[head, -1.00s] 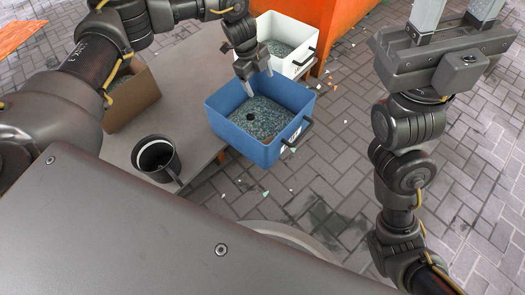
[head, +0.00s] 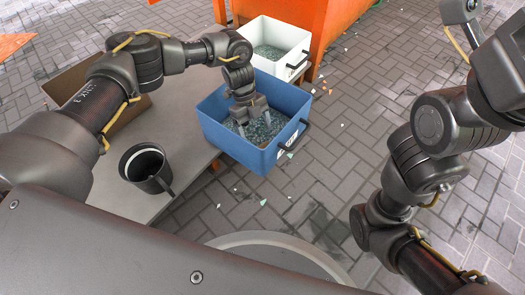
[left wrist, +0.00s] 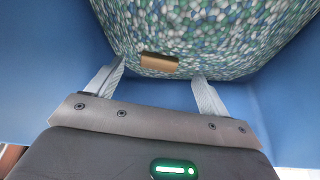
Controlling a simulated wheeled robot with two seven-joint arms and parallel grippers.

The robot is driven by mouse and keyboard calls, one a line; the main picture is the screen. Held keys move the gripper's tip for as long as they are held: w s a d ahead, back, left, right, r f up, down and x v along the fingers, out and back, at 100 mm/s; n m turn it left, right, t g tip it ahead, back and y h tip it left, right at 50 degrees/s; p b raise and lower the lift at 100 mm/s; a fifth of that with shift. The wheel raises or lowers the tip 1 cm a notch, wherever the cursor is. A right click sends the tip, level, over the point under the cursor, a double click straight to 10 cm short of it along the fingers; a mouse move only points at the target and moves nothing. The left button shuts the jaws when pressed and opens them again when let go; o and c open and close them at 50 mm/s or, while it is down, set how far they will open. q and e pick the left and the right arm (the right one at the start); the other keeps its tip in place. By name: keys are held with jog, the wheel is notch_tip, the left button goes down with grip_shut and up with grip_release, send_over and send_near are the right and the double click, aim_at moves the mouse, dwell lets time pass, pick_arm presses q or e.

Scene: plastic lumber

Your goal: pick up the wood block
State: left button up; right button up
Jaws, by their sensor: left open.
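The wood block (left wrist: 158,63) is a small brown piece lying on green, blue and white pellets, close to the wall inside the blue bin (head: 225,148). My left gripper (head: 255,127) reaches down into this bin. In the left wrist view, the open left gripper (left wrist: 159,74) has one finger on each side of the block, with gaps between. The block looks just ahead of the fingertips, and nothing is held. In the head view I cannot make out the block; the gripper covers part of the pellets. My right gripper is out of view.
A white bin (head: 292,35) with similar pellets stands behind the blue bin. A black cup (head: 150,172) and a brown box (head: 128,112) are on the grey table (head: 185,185). An orange container (head: 325,25) stands behind. Paving is open at the right.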

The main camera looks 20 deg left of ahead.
aim_at(261, 144)
pick_arm(q)
jog(key=shift+b+x, duration=2.25)
jog(key=shift+x, duration=0.35)
jog(key=shift+r, duration=0.1)
jog(key=shift+c, duration=0.4)
jog(key=c, duration=1)
